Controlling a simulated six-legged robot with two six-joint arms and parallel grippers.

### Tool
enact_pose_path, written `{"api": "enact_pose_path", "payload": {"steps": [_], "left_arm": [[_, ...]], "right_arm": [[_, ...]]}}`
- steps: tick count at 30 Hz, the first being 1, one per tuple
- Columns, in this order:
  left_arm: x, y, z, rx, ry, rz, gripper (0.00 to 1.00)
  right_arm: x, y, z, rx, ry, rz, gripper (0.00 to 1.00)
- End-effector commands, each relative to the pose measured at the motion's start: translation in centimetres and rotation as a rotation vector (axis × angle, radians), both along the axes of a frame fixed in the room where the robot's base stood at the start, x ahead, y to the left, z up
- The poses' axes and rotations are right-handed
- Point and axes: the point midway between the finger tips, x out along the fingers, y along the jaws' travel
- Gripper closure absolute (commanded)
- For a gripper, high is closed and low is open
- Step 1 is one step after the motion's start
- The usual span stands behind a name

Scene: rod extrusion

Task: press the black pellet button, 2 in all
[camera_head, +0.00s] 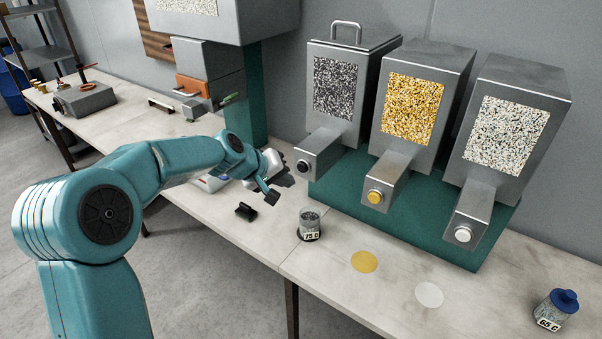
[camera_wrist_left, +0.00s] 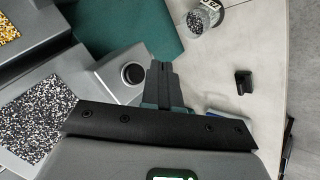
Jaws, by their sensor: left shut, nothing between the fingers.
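The black pellet button (camera_head: 303,166) is a round black cap on the front end of the grey spout of the leftmost dispenser (camera_head: 342,103), whose window shows dark speckled pellets. In the left wrist view the button (camera_wrist_left: 133,74) sits just left of my left fingertips. My left gripper (camera_head: 279,189) is shut and empty, close to the button's left and slightly below it. Its closed fingers (camera_wrist_left: 161,68) appear apart from the button. My right gripper is not in view.
Dispensers with a yellow button (camera_head: 375,197) and a white button (camera_head: 463,234) stand to the right on a green base (camera_head: 430,226). Yellow (camera_head: 364,262) and white (camera_head: 429,294) discs mark the table. A small black block (camera_head: 246,212) lies near my gripper.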

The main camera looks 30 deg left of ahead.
Motion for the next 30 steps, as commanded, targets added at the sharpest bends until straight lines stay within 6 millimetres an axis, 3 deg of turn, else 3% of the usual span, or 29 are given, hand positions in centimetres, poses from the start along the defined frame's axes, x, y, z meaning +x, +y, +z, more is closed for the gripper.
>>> {"api": "enact_pose_path", "payload": {"steps": [3,9,30], "left_arm": [[-1.2,0.2,-0.3,0.001,-0.001,0.001,1.00],[-2.6,0.2,-0.2,0.001,0.001,0.000,1.00],[-2.6,0.2,0.0,0.000,0.000,0.000,1.00]], "right_arm": [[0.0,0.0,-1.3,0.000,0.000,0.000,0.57],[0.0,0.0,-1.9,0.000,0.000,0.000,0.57],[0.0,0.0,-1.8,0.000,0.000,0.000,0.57]]}}
